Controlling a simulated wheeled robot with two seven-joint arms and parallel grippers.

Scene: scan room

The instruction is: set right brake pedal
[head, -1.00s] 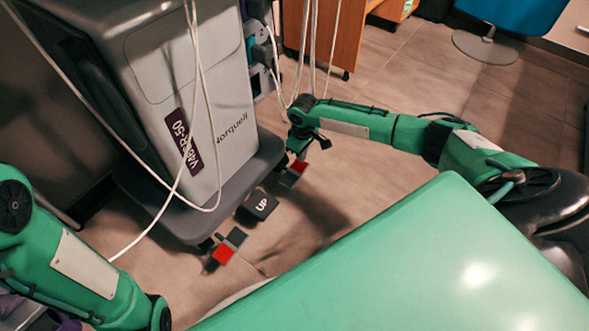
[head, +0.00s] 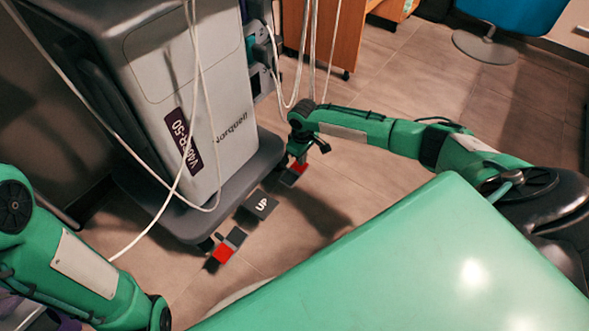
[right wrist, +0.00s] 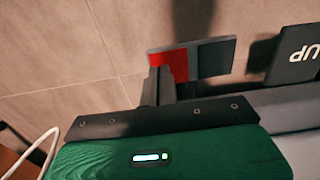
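The right brake pedal (head: 288,180) is a small flat plate at the foot of the grey machine, red on one half and dark grey on the other. My right gripper (head: 300,157) points down over its red half. In the right wrist view, the fingers (right wrist: 162,84) are together and overlap the red end of the pedal (right wrist: 213,58). They look shut and hold nothing; whether they touch the plate is hard to tell. My left arm is at the lower left, its gripper out of view.
An UP pedal (head: 261,205) lies between the right pedal and a second red-and-grey pedal (head: 229,246). The grey machine (head: 190,90) stands behind them. White cables (head: 300,65) hang near my right wrist.

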